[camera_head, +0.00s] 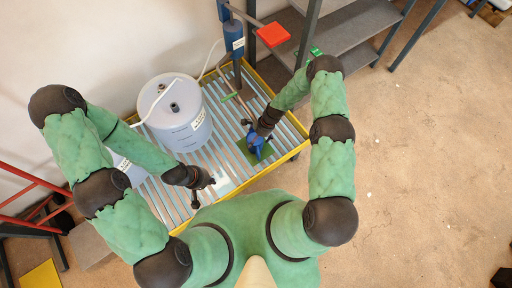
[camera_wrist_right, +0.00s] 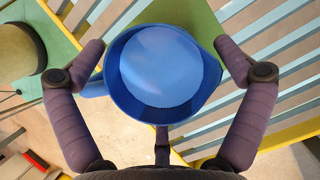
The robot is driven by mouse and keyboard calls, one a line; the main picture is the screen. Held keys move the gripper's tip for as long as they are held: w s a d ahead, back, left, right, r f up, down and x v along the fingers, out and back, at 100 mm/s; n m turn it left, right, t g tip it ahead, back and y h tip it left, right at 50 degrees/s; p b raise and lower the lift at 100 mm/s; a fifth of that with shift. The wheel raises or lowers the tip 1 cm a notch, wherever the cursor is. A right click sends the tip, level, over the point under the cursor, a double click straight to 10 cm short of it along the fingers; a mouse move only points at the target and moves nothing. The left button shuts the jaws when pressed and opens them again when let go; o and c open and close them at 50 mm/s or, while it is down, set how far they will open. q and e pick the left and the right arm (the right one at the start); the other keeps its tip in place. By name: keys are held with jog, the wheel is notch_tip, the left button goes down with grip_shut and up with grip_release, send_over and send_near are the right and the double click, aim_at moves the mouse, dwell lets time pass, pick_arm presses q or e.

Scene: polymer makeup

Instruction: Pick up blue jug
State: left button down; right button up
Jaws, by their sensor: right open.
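The blue jug (camera_head: 256,143) stands on a green mat (camera_head: 243,147) on the slatted platform, partly hidden by my right gripper in the head view. In the right wrist view the jug (camera_wrist_right: 165,75) is seen from above into its round mouth, with its handle toward the left. My right gripper (camera_wrist_right: 162,62) is open, its fingers on either side of the jug, with the right fingertip close to the rim; I cannot tell if it touches. My left gripper (camera_head: 203,186) hangs over the platform's front part, apart from the jug; its jaw state is unclear.
A large white drum (camera_head: 176,122) with a hose stands on the yellow-edged slatted platform (camera_head: 272,172), left of the jug. Grey steps (camera_head: 345,28) stand at the back. The floor at right is mostly clear.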

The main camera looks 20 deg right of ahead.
jog(key=c, duration=1.4)
jog(key=shift+r, duration=0.1)
jog(key=shift+c, duration=0.2)
